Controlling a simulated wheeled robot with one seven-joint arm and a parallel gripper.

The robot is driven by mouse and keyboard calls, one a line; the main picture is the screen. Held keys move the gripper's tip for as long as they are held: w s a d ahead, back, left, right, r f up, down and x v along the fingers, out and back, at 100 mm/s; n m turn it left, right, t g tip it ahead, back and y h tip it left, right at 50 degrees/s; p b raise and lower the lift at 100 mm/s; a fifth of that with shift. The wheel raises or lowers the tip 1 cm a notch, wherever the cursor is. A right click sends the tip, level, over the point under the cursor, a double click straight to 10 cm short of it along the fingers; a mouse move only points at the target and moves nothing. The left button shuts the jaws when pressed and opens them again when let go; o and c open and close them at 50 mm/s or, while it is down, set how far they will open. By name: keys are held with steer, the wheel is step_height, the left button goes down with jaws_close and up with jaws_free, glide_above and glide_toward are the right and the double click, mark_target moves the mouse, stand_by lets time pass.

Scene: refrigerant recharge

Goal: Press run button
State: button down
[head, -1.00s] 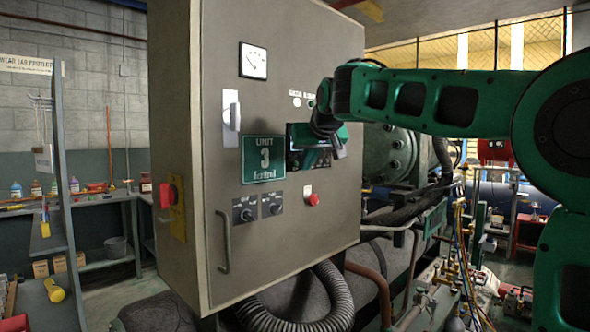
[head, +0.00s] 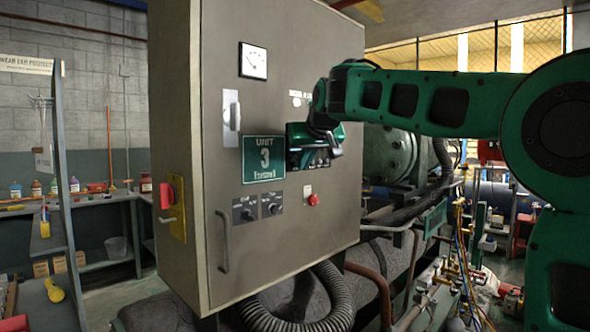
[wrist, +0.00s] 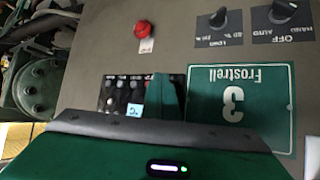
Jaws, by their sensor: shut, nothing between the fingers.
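My gripper (head: 314,145) is in front of the grey control cabinet (head: 225,30), just right of the green Unit 3 sign (head: 263,159). The wrist view is upside down. There, a dark control panel (wrist: 122,95) with several small black buttons or knobs, a cyan label and a bit of red lies beside the sign (wrist: 240,100). A green finger (wrist: 165,98) of my shut, empty gripper covers part of this panel. I cannot read which control is the run button, nor tell whether the fingertip touches the panel.
A red mushroom button (head: 313,199) and two black selector knobs (head: 258,208) sit below the sign. A cabinet handle (head: 223,241) and a red switch (head: 167,195) stand out at the left. Pipes and hoses (head: 325,290) run below the cabinet.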

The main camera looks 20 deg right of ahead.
steer(key=shift+w+a, duration=0.1)
steer(key=shift+w, duration=0.15)
steer(key=shift+s, duration=0.1)
stand_by(0.5)
steer(key=shift+s+d, duration=0.4)
steer(key=shift+s, duration=0.2)
steer(key=s, duration=0.1)
steer(key=s+d, duration=0.1)
steer(key=s, duration=0.1)
steer(key=s+d, duration=0.1)
steer(key=shift+s+d, duration=0.15)
steer(key=shift+d, duration=0.1)
stand_by(0.6)
